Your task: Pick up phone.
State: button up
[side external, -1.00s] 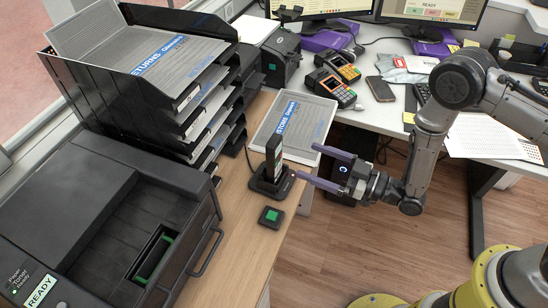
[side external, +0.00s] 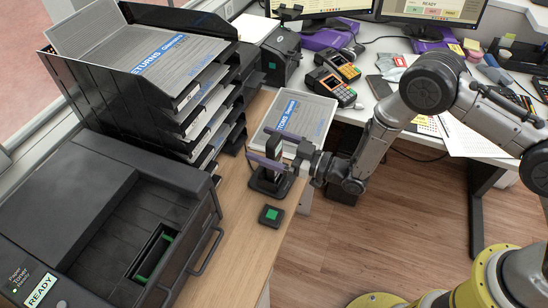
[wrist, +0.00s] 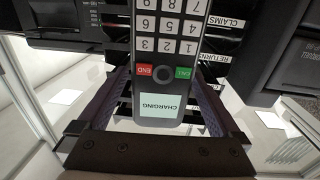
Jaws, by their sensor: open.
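The phone (side external: 273,150) is a dark cordless handset standing upright in a black charging cradle (side external: 268,185) on the wooden counter. In the wrist view the phone (wrist: 165,85) fills the middle, with white number keys, red END and green keys, and a pale screen reading CHARGING, all upside down. My gripper (side external: 258,143) is open, its two purple fingers reaching along either side of the phone. In the wrist view the fingers flank the handset with some gap. Part of the phone is hidden by a finger in the side view.
A black tray rack (side external: 130,85) and printer (side external: 100,215) stand left. A grey-white booklet (side external: 308,112) lies behind the phone. A small pad with a green square (side external: 271,216) lies in front. Card terminals (side external: 331,83) and monitors stand on the white desk behind.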

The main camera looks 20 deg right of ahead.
jog(key=shift+w+a, duration=0.45)
jog(key=shift+w, duration=0.05)
grip_shut()
jog(key=shift+r, duration=0.15)
